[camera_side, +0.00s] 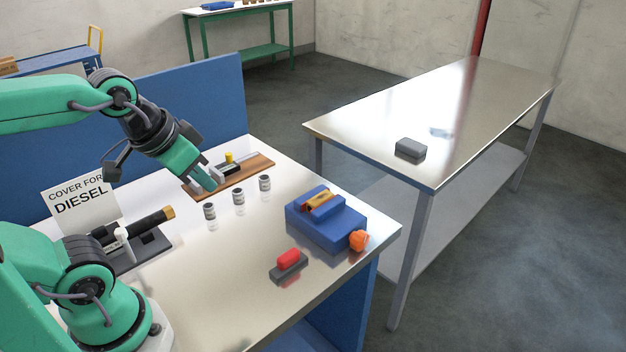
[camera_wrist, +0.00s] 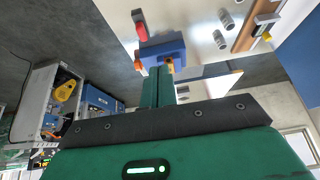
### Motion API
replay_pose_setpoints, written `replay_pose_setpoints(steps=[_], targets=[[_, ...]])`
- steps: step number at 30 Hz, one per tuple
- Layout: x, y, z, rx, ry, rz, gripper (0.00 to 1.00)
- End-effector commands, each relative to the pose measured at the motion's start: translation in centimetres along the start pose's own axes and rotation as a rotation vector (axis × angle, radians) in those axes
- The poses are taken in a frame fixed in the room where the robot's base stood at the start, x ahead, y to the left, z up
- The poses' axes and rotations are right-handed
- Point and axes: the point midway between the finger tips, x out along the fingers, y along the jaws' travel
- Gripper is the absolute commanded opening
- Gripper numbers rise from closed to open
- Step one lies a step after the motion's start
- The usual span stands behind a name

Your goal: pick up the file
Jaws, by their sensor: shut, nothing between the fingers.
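A wooden board (camera_side: 257,163) lies near the back edge of the bench, with a thin grey strip and a dark piece with a yellow knob (camera_side: 229,157) on it. I cannot tell for certain whether the strip is the file. The board also shows at the top right of the wrist view (camera_wrist: 250,28). My gripper (camera_side: 213,183) is in front of the board's left part, pointing down to the right; I cannot tell its height. In the wrist view its green fingers (camera_wrist: 158,86) are together and hold nothing.
Several small grey cylinders (camera_side: 239,196) stand beside the board. A blue block (camera_side: 325,236) with an orange knob (camera_side: 359,240) is at the right, near a red-topped piece (camera_side: 289,258). A black rod (camera_side: 148,222) lies on a dark holder at the left. A sign (camera_side: 80,205) stands behind it.

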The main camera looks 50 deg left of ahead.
Motion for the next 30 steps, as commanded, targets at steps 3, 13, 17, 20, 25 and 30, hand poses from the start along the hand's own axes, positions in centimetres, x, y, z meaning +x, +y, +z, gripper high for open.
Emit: replay_pose_setpoints(steps=[3,13,17,20,25,30], targets=[[0.0,0.0,0.0,0.0,0.0,0.0,0.0],[0.0,0.0,0.0,0.0,0.0,0.0,0.22],[0.0,0.0,0.0,0.0,0.0,0.0,0.47],[0.0,0.0,0.0,0.0,0.0,0.0,0.47],[0.0,0.0,-0.01,0.0,0.0,0.0,0.47],[0.25,0.08,-0.22,0.0,-0.01,0.002,0.47]])
